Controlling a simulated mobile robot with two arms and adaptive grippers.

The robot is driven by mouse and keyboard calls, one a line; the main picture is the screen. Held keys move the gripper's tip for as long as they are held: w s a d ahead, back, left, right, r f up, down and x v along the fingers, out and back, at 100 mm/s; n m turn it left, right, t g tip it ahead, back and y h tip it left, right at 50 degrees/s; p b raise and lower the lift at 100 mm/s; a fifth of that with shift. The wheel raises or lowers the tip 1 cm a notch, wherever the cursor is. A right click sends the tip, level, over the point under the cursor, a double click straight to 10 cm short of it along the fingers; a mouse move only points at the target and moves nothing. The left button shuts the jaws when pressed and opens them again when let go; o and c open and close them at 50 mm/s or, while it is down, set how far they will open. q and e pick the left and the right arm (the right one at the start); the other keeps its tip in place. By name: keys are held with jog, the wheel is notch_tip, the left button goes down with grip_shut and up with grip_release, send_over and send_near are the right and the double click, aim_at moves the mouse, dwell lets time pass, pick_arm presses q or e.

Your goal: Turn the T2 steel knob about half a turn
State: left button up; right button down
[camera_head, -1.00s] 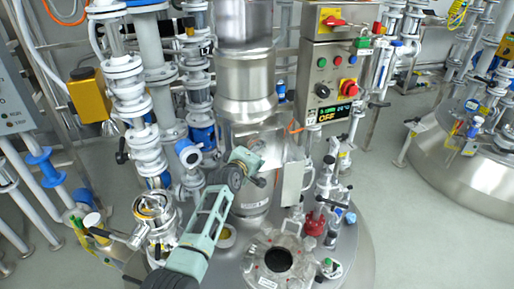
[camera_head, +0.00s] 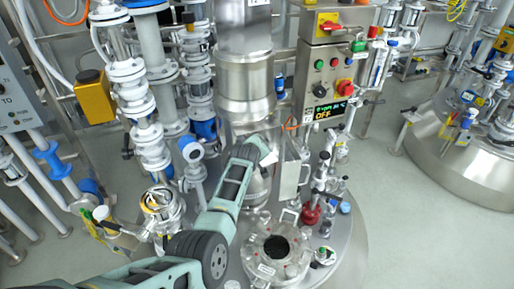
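I cannot make out which part is the T2 steel knob; no T2 label is readable at this size. The control box (camera_head: 329,75) above the vessel carries small buttons, a red knob (camera_head: 344,87) and a display (camera_head: 328,110) that reads OFF. My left arm comes in from the lower left and reaches up to the front of the steel column (camera_head: 246,85). Its far end lies against the column in the picture, and I see no gripper fingers there. My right gripper is out of view.
The vessel lid has an open round port (camera_head: 277,250). Beside it stand a red fitting (camera_head: 311,212) and several small valves. White flanged pipes rise at left near a yellow box (camera_head: 95,98). A second steel vessel (camera_head: 465,165) stands at right, with clear floor between.

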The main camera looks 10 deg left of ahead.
pick_arm(q)
jog(key=shift+w+d+r, duration=0.2)
jog(key=shift+w+r, duration=0.05)
jog(key=shift+r, duration=0.3)
jog(key=o, duration=0.9)
jog(key=shift+f, duration=0.1)
jog(key=shift+s+f, duration=0.1)
jog(key=shift+f, duration=0.2)
jog(key=shift+s+a+f, duration=0.1)
